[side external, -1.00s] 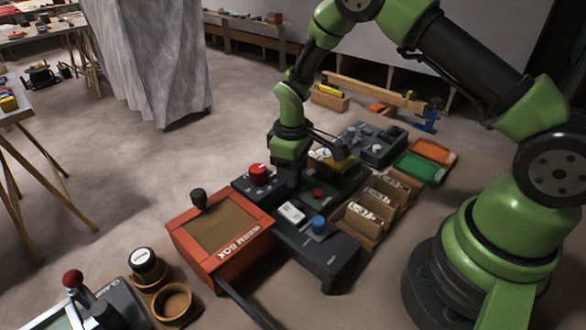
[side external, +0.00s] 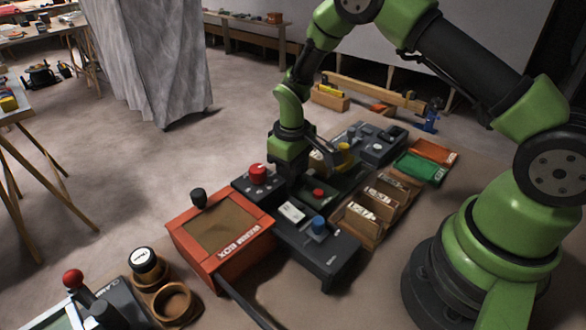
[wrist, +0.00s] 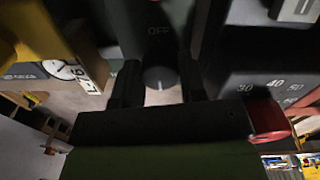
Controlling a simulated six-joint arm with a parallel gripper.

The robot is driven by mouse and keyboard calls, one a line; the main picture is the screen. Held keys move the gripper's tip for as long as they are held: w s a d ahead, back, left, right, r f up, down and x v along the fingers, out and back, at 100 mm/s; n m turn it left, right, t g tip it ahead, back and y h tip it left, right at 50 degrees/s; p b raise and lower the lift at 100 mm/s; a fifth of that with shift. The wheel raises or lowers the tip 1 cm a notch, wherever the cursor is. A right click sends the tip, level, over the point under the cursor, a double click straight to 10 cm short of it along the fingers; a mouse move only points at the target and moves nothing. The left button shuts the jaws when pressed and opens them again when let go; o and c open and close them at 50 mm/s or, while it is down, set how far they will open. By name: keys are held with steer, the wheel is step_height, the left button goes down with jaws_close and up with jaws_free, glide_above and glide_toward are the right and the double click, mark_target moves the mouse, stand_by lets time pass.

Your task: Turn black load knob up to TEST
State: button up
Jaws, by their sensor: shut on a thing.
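The black load knob (wrist: 158,74) sits between my fingertips in the wrist view, on a dark green panel. A pale mark shows on the knob, and the word OFF is printed on the panel just above it in the picture. My gripper (wrist: 158,88) is shut on the knob, with one dark finger on each side. In the side external view my gripper (side external: 292,180) points down at the dark panel, behind the red button (side external: 318,194); the knob is hidden there. I cannot read a TEST label.
A box with a red knob (side external: 258,172) stands close left of my gripper. The orange warm box (side external: 178,238) is nearer the camera. A yellow part (side external: 344,148) and a grey control box (side external: 378,150) stand to the right. Wooden bins (side external: 352,226) lie in front.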

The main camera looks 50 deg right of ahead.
steer(key=o, duration=0.6)
steer(key=shift+o, duration=0.2)
step_height(320, 180, up, 10)
steer(key=shift+a, duration=0.1)
